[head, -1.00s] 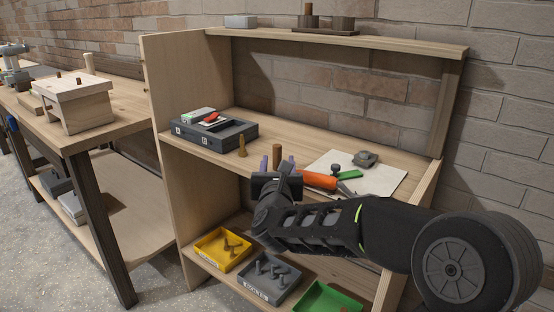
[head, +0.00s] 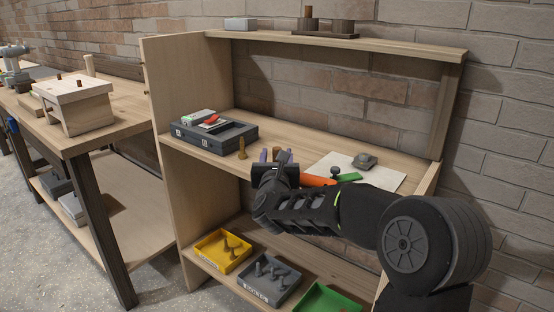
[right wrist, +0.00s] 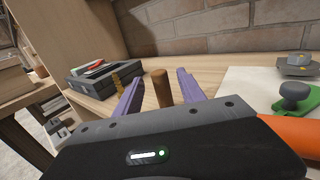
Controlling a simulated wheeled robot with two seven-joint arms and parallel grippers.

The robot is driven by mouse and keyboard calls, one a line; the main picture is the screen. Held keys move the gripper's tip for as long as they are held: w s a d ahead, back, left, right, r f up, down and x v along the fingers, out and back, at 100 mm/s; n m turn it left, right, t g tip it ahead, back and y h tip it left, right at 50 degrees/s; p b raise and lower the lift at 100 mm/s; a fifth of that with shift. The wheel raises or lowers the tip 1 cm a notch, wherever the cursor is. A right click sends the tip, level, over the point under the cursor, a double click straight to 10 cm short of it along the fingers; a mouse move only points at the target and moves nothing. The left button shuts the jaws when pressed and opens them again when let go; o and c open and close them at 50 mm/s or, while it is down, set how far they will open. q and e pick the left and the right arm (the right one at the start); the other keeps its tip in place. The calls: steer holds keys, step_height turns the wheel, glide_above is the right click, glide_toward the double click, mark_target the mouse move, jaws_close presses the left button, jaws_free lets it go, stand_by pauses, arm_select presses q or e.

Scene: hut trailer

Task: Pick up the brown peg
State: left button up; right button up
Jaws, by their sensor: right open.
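A brown peg (head: 276,154) stands upright on the middle shelf of the wooden unit. It also shows in the right wrist view (right wrist: 161,88), between the two purple fingers of my right gripper. My right gripper (right wrist: 158,90) is open, with a gap between each finger and the peg. In the head view the right gripper (head: 276,158) is at the shelf's front, and its dark body hides the peg's lower part. A second, golden-brown peg (head: 242,148) stands to the left, outside the fingers. My left gripper is not in view.
A dark case (head: 215,136) lies left on the shelf (head: 293,127). An orange-handled tool (head: 318,180), a green piece (head: 349,177) and a grey part (head: 364,161) lie at right. Yellow (head: 222,249), grey (head: 269,282) and green bins (head: 327,298) stand below.

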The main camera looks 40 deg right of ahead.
steer(key=shift+x, duration=1.05)
steer(key=shift+c, duration=0.6)
jaws_close()
